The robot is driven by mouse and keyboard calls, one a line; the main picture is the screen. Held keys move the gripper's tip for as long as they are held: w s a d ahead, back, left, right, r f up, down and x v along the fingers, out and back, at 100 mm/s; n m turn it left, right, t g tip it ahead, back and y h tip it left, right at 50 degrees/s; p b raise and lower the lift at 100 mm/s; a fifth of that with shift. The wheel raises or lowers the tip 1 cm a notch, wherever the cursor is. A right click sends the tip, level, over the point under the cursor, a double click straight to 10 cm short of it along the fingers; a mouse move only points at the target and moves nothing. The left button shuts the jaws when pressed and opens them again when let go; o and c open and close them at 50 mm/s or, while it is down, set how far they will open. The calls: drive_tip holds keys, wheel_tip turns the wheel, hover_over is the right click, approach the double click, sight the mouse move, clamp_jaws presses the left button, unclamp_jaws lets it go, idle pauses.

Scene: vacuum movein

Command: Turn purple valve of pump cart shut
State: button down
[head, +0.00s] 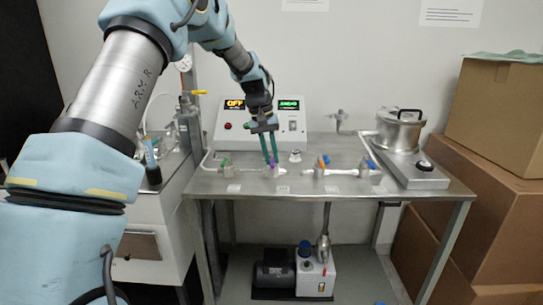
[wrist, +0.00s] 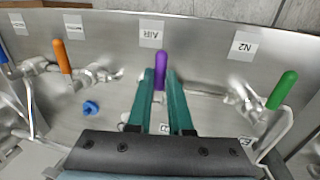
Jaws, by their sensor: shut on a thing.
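The purple valve handle (wrist: 160,62) is in the middle of the wrist view, between the two green fingers of my gripper (wrist: 161,78). My gripper is shut on it, and the handle's rounded end sticks out past the fingertips toward the label marked AIR (wrist: 151,29). The valve body under the handle is mostly hidden by the fingers. In the head view my gripper (head: 270,162) reaches down from above onto the pipe line at the front of the steel pump cart (head: 330,188), and only a little purple shows there.
A green-handled valve (wrist: 282,92) is on one side, an orange-handled valve (wrist: 62,57) on the other. A blue knob (wrist: 91,107) lies between. A control box (head: 230,121), metal pot (head: 401,133) and cardboard boxes (head: 505,110) stand around. A pump (head: 315,272) is on the lower shelf.

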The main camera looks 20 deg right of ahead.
drive_tip(key=c, duration=0.8)
unclamp_jaws()
drive_tip(key=shift+c, duration=0.2)
drive_tip(key=shift+r, duration=0.1)
wheel_tip(320, 180, up, 10)
drive_tip(key=w+a+b, duration=0.1)
drive_tip(key=a+b, duration=0.1)
drive_tip(key=shift+r, duration=0.2)
drive_tip(key=s+a+f+n+t, duration=0.1)
drive_tip(key=a+f, duration=0.3)
drive_tip(key=a, duration=0.8)
drive_tip(key=s+a+f+n+y, duration=0.1)
drive_tip(key=s+a+f, duration=0.3)
drive_tip(key=s+a, duration=0.4)
drive_tip(key=s+a+f+n+t, duration=0.1)
drive_tip(key=s+a+f+n, duration=0.1)
drive_tip(key=s+a+f, duration=0.3)
drive_tip(key=s+a, duration=0.4)
drive_tip(key=a, duration=0.6)
drive_tip(key=shift+t+y, duration=0.3)
drive_tip(key=shift+y, duration=0.1)
